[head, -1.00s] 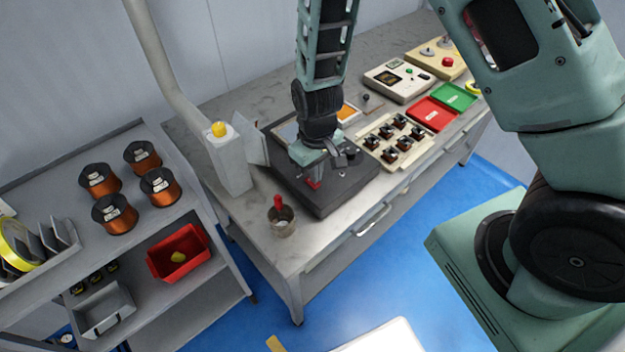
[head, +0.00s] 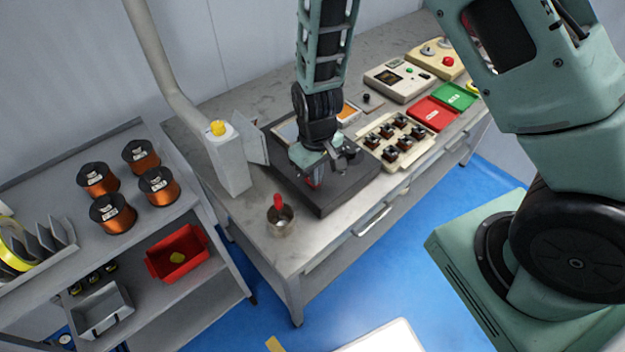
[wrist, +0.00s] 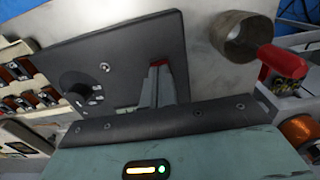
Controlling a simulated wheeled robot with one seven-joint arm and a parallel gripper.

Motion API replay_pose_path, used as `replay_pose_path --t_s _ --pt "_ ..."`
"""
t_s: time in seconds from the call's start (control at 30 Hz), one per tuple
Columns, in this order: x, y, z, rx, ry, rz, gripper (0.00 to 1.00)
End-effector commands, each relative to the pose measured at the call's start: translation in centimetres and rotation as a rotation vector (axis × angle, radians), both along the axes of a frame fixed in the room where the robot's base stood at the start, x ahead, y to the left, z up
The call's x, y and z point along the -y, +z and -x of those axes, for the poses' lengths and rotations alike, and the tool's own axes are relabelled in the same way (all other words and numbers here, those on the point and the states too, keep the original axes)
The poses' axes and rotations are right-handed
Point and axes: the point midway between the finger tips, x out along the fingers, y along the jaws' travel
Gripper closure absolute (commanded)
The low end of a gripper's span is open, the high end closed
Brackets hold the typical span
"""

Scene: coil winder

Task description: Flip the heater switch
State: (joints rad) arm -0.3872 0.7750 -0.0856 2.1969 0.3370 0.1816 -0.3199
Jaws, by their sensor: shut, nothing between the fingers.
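The dark heater box (head: 345,190) lies on the bench under my gripper; its top panel also shows in the wrist view (wrist: 125,45). A black dial (wrist: 75,92) and a small round metal fitting (wrist: 105,67) are on that panel. My gripper (head: 315,178) is shut and empty, pointing down at the box's front left part. In the wrist view its fingers (wrist: 160,85) are together, beside a small red part (wrist: 158,62) at their tips. That red part may be the heater switch. I cannot tell whether the fingers touch it, or its position.
A metal cup (head: 281,222) with a red-handled tool stands near the bench's front left. A cream tray (head: 420,158) of dark parts and red and green trays are to the right.

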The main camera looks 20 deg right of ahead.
Motion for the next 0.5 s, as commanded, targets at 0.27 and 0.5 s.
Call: replay_pose_path --t_s 0.27,0.5 --pt "0.00 -0.47 0.00 0.000 0.000 0.000 1.00" --pt "0.00 -0.59 -0.01 0.000 0.000 0.000 1.00"
